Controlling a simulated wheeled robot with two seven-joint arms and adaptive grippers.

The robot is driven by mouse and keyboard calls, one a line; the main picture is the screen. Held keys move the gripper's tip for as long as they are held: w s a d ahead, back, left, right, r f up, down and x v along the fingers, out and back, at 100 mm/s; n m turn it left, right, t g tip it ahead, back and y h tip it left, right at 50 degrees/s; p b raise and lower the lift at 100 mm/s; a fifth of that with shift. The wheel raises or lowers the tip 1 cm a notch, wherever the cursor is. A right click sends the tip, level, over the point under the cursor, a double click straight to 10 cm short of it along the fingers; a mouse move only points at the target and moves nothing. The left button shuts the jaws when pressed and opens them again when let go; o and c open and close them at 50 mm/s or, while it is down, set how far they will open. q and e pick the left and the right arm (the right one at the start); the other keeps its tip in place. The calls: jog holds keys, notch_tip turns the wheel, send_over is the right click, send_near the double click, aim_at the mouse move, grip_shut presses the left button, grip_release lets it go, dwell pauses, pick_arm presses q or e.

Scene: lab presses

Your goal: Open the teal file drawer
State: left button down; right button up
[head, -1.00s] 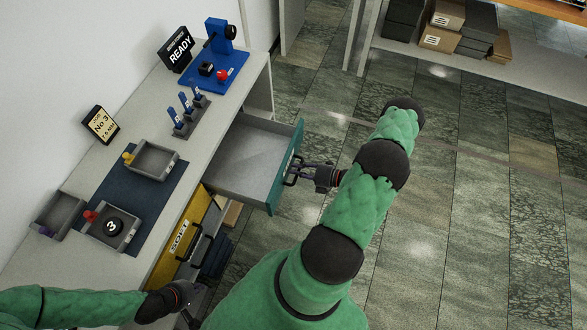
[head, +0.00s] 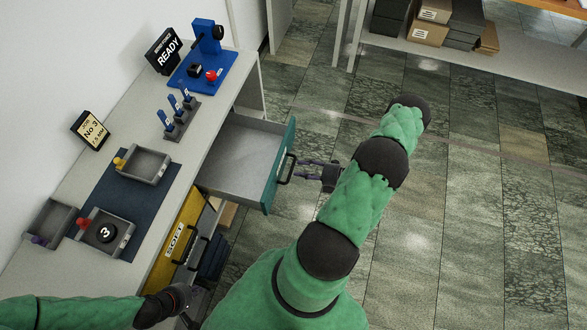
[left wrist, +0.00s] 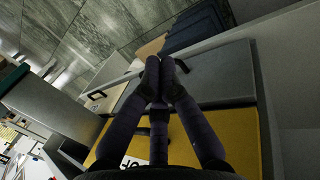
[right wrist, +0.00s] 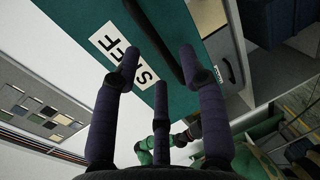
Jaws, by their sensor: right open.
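The teal drawer (head: 281,160) stands pulled well out of the bench in the head view, and its grey inside is empty. Its dark handle (head: 287,168) is on the teal front. My right gripper (head: 304,170) is open just outside this handle, with a small gap in the head view. The right wrist view shows its spread fingers (right wrist: 160,62) before the teal front (right wrist: 190,98), the white label and the dark handle. My left gripper (head: 187,294) is low beside the bench; its fingertips (left wrist: 160,68) are together, with nothing clearly held.
A yellow drawer front (head: 181,232) with a dark handle is nearer than the teal drawer. The bench top (head: 190,165) carries grey trays (head: 145,163), a blue press (head: 205,60) and signs. A shelf with boxes (head: 430,32) stands at the back. The floor to the right is clear.

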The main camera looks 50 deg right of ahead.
jog(key=v, duration=0.7)
jog(key=shift+s, duration=0.15)
dwell(0.4)
